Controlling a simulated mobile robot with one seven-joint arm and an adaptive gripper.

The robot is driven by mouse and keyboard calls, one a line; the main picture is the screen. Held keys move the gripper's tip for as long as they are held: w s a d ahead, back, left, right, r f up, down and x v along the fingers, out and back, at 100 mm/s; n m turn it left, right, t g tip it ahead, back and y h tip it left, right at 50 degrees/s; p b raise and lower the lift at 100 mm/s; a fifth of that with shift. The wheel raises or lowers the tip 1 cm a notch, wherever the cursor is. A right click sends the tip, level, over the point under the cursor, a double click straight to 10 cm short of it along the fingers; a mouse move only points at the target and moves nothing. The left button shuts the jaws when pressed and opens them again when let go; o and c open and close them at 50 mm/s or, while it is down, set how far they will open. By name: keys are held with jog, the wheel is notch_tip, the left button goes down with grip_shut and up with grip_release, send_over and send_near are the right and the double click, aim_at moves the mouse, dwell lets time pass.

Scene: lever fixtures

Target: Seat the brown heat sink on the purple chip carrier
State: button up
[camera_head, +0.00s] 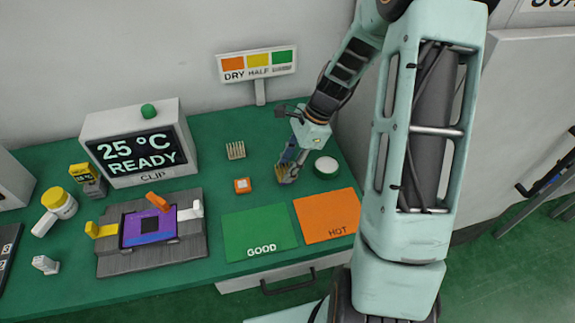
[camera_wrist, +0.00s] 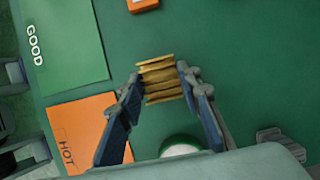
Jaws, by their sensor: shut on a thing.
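The brown heat sink (camera_wrist: 160,80), a finned block, sits between my fingertips in the wrist view. In the head view it (camera_head: 282,174) is at the green bench top, partly hidden by the fingers; I cannot tell whether it touches the bench. My gripper (camera_head: 288,175) is shut on it, and the fingers also show in the wrist view (camera_wrist: 160,82). The purple chip carrier (camera_head: 165,232) with a dark square chip lies in a grey ridged fixture (camera_head: 150,262) at left, well away from my gripper. Yellow, orange and white levers surround the carrier.
A second, paler finned heat sink (camera_head: 236,150) and a small orange block (camera_head: 242,185) stand left of my gripper. A white-topped round pot (camera_head: 326,167) is close at right. Green GOOD (camera_head: 258,225) and orange HOT (camera_head: 325,210) mats lie in front. A display box (camera_head: 140,145) reads 25 °C READY.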

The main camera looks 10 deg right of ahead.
jog(key=o, duration=1.7)
jog(key=shift+r, duration=0.1)
jog(key=shift+r+p, duration=2.9)
jog(key=shift+r, duration=0.55)
